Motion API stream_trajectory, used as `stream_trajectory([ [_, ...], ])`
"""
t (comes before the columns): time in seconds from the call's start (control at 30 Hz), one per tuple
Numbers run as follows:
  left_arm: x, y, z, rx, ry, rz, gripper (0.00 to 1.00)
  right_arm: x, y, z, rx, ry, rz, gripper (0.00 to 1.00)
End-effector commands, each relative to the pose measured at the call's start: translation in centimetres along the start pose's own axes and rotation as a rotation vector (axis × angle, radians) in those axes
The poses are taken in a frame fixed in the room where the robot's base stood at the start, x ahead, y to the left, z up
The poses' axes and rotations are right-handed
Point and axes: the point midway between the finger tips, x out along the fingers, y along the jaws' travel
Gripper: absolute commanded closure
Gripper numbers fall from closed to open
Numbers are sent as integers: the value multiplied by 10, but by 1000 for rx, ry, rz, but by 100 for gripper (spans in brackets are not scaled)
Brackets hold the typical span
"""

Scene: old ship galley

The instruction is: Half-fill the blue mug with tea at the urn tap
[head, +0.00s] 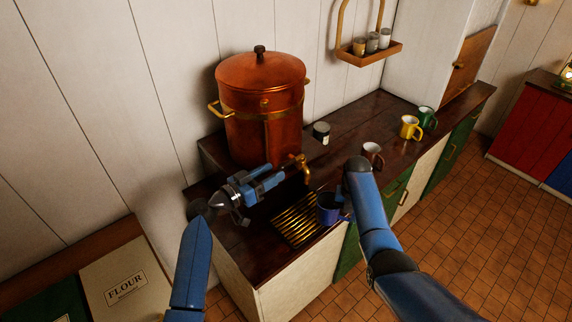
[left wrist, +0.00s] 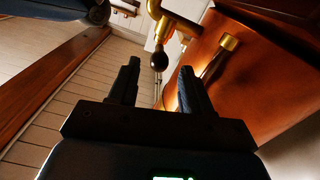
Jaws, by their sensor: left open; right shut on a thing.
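The copper urn (head: 262,115) stands on the dark counter, with its brass tap (head: 301,166) at the lower right front. The blue mug (head: 327,208) is upright at the right end of the brass drip grate (head: 290,222), to the right of and below the tap. My right gripper (head: 345,214) is shut on the mug, partly hidden by its own arm. My left gripper (head: 278,178) is open just left of the tap. In the left wrist view, the tap's dark knob (left wrist: 159,61) shows beyond and between the open fingers, apart from them. The mug's inside cannot be made out.
A brown mug (head: 372,154), a yellow mug (head: 409,128) and a green mug (head: 427,117) stand farther right on the counter. A small shelf (head: 369,55) hangs above. A flour bin (head: 122,280) is at lower left.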

Motion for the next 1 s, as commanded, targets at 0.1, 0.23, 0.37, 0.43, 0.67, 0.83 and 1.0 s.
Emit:
stream_trajectory([
  [0.1,22,0,0,-1,-1,2,51,-1,0,0,0,-1,0,83],
  [0.23,40,0,0,0,0,1,51,-1,0,0,0,-1,0,83],
  [0.37,52,0,0,-1,0,0,51,-1,0,0,0,-1,0,83],
  [0.43,56,0,0,0,0,0,51,0,0,0,0,-1,0,83],
  [0.67,61,0,0,0,0,-2,51,-1,0,0,0,-1,0,83],
  [0.83,61,0,0,-1,0,-2,51,0,0,0,0,-1,0,83],
  [1.0,61,0,0,-1,0,-2,77,0,0,0,0,-1,0,83],
])
